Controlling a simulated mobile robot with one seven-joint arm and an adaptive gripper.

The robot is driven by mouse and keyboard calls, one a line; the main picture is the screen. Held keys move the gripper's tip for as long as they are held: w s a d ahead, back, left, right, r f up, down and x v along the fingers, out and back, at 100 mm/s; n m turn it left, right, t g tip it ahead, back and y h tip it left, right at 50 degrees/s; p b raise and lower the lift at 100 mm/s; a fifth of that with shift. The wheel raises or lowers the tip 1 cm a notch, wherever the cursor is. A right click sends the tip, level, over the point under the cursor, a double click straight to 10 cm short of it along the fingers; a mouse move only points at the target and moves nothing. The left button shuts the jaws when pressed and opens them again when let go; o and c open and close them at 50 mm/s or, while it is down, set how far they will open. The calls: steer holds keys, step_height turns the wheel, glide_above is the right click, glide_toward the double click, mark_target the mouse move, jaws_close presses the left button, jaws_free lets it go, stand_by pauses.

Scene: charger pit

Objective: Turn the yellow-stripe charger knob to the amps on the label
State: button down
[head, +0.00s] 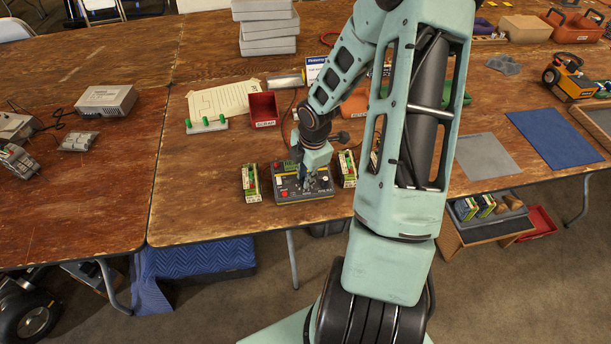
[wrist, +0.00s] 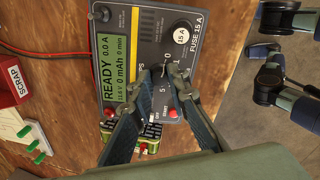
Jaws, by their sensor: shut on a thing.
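The dark grey charger (head: 290,195) lies on the wooden table between two battery packs. In the wrist view the charger (wrist: 150,38) shows a yellow stripe (wrist: 134,25), a green screen (wrist: 106,52) reading READY, 0.0 A and 0 mAh, and a round white label reading 15 A (wrist: 182,36). My gripper (wrist: 167,74) is over its dial, shut on the knob between the fingertips. The fingers hide most of the knob and its pointer; a 5 and a 0 show beside it. My gripper (head: 317,183) also shows on the charger in the head view.
Green-and-white battery packs stand left (head: 251,183) and right (head: 347,168) of the charger; their print is too small to read. A red scrap bin (head: 263,109) and a rack of green pegs (head: 206,125) stand behind. The table's front edge is close.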

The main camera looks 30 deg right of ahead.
steer(key=m+b, duration=0.1)
steer(key=m, duration=0.5)
steer(key=m+b, duration=0.2)
steer(key=m, duration=0.4)
steer(key=shift+f+t, duration=0.1)
steer(key=shift+t, duration=0.3)
steer(key=m+b, duration=0.3)
steer(key=m, duration=0.3)
steer(key=shift+a+m+h, duration=0.1)
steer(key=shift+m+h, duration=0.3)
steer(key=m+b, duration=0.2)
steer(key=m, duration=0.2)
steer(key=shift+m, duration=0.3)
steer(key=c, duration=1.8)
jaws_free()
steer(key=shift+s, duration=0.1)
steer(key=shift+c, duration=0.2)
steer(key=shift+r, duration=0.2)
